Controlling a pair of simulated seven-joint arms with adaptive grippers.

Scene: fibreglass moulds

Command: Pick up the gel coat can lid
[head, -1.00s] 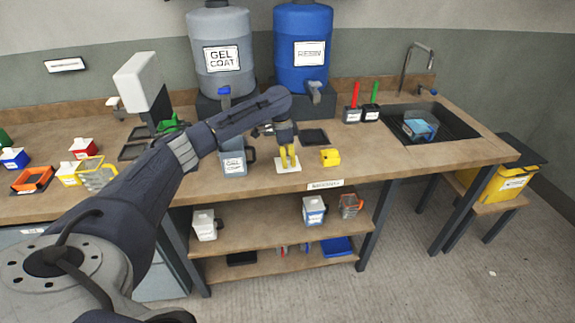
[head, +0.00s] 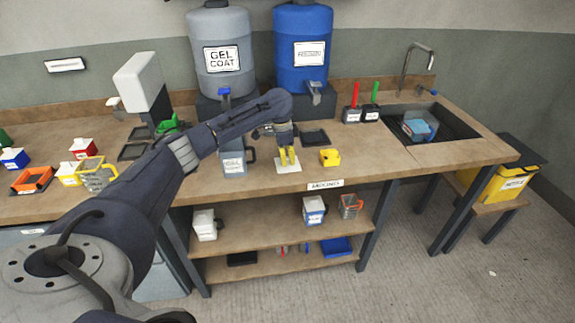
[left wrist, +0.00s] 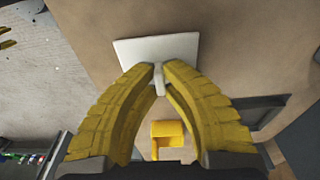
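The gel coat can lid (head: 283,168) is a flat white square on the bench top near its front edge. In the left wrist view the lid (left wrist: 150,48) shows a small upright handle tab in its middle. My left gripper (head: 288,158) is above the lid, pointing down. Its yellow fingertips (left wrist: 159,72) meet on either side of the tab, and it looks shut on it. The lid seems to lie flat on the bench; any gap below it is too small to tell. My right gripper is not in view.
A grey gel coat can (head: 234,166) stands left of the lid, and a yellow block-shaped item (head: 329,156) right of it. A dark tray (head: 314,137) lies behind. The grey gel coat drum (head: 222,82) and blue resin drum (head: 302,84) stand at the back.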

